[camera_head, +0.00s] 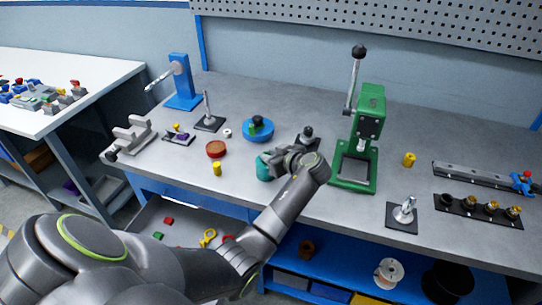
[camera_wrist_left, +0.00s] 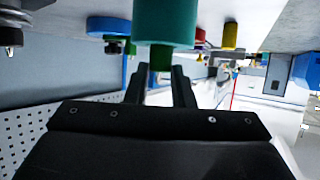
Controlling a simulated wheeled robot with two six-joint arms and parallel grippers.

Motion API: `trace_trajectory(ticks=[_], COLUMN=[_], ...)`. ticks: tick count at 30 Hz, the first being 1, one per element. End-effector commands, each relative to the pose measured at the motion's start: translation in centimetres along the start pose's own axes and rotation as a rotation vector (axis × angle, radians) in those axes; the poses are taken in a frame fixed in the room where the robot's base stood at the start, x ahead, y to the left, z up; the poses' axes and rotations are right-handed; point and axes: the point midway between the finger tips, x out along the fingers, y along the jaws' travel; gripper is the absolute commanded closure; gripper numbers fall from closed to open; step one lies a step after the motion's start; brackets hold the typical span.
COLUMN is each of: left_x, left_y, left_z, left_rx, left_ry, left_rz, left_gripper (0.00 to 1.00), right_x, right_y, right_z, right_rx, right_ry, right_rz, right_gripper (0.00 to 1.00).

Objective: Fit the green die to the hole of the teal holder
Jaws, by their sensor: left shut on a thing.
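The teal holder (camera_head: 263,167) stands on the grey bench near its front edge, left of the green press. In the left wrist view, which looks upside down, the teal holder (camera_wrist_left: 165,22) is a large cylinder close to the camera. The green die (camera_wrist_left: 160,60) shows at the holder's rim, between the two dark fingers of my left gripper (camera_wrist_left: 160,85). My left gripper (camera_head: 276,161) is shut on the die right at the holder. The rim hides part of the die, so I cannot tell whether it is in the hole. My right gripper is not in view.
A green press (camera_head: 366,140) stands right of my left arm. A blue round fixture (camera_head: 258,130), a red-brown disc (camera_head: 216,149) and a yellow cylinder (camera_head: 217,169) are close on the left. An open drawer (camera_head: 168,212) with small parts lies below the bench edge.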

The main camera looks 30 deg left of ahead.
Motion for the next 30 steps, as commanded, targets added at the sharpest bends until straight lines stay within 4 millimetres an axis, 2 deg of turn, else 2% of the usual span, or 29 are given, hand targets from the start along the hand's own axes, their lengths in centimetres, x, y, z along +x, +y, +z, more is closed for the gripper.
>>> trace_trajectory(ticks=[29,30], left_x=[0.23,0.23], left_y=[-0.21,-0.22], left_z=[0.94,0.97], left_rx=[0.008,0.009], left_ry=[-0.014,-0.015], left_rz=[-0.005,-0.006], left_gripper=[1.0,0.77], right_x=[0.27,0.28], right_y=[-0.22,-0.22], right_z=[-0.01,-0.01], right_rx=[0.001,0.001], right_ry=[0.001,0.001], right_rz=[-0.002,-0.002], right_gripper=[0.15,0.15])
